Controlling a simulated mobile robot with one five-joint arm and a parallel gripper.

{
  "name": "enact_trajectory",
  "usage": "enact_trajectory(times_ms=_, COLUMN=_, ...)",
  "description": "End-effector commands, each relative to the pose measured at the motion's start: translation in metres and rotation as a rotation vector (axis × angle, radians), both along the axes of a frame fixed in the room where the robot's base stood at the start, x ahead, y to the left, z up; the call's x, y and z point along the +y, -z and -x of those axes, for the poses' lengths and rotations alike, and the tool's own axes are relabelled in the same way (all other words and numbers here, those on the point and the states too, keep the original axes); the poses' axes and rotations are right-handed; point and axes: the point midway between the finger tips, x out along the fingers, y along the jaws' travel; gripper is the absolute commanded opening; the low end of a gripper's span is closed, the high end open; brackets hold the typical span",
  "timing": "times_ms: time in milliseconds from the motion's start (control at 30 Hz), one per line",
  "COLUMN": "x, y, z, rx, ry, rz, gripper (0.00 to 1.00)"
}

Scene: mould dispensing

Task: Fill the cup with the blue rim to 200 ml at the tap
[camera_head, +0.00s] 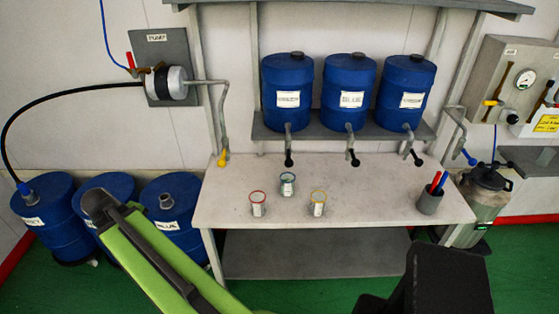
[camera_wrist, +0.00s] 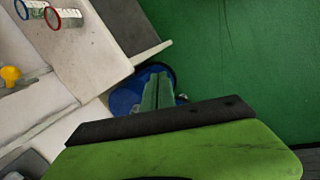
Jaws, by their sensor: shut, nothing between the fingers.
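Three clear cups stand upright on the pale bench (camera_head: 380,187). The blue-rimmed cup (camera_head: 287,184) is behind and between a red-rimmed cup (camera_head: 257,204) and a yellow-rimmed cup (camera_head: 318,203); its rim looks blue-green in the head view. The blue rim (camera_wrist: 21,8) and a red rim (camera_wrist: 52,18) show at the top left of the wrist view. My gripper (camera_wrist: 158,82) seems to be the narrow tapered fingers mid-frame in the wrist view, shut and empty, seen against a blue drum, well apart from the cups. The fill levels are too small to read.
Three blue barrels (camera_head: 351,85) with black-handled taps stand on a shelf above the bench. A yellow-ended spout (camera_head: 222,158) hangs at the bench's left. A pen pot (camera_head: 430,200) stands at the right. Blue drums (camera_head: 47,215) stand on the floor at left.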

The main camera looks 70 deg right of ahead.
Motion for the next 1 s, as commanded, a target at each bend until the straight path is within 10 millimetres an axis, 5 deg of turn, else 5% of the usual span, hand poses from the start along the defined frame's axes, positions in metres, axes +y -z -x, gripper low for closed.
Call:
enact_trajectory(times_ms=33, x=-0.06, y=-0.022, z=0.02, rx=0.042, ry=0.016, rz=0.08, gripper=0.0)
enact_trajectory(times_ms=100, x=-0.134, y=-0.045, z=0.057, rx=0.126, ry=0.017, rz=0.192, gripper=0.0)
enact_trajectory(times_ms=200, x=-0.219, y=-0.079, z=0.116, rx=0.267, ry=0.018, rz=0.314, gripper=0.0)
enact_trajectory(times_ms=333, x=-0.287, y=-0.114, z=0.181, rx=0.432, ry=0.02, rz=0.404, gripper=0.0)
enact_trajectory(times_ms=500, x=-0.319, y=-0.134, z=0.221, rx=0.539, ry=0.021, rz=0.443, gripper=0.0)
enact_trajectory(times_ms=1000, x=-0.332, y=-0.12, z=0.231, rx=0.545, ry=0.019, rz=0.445, gripper=0.0)
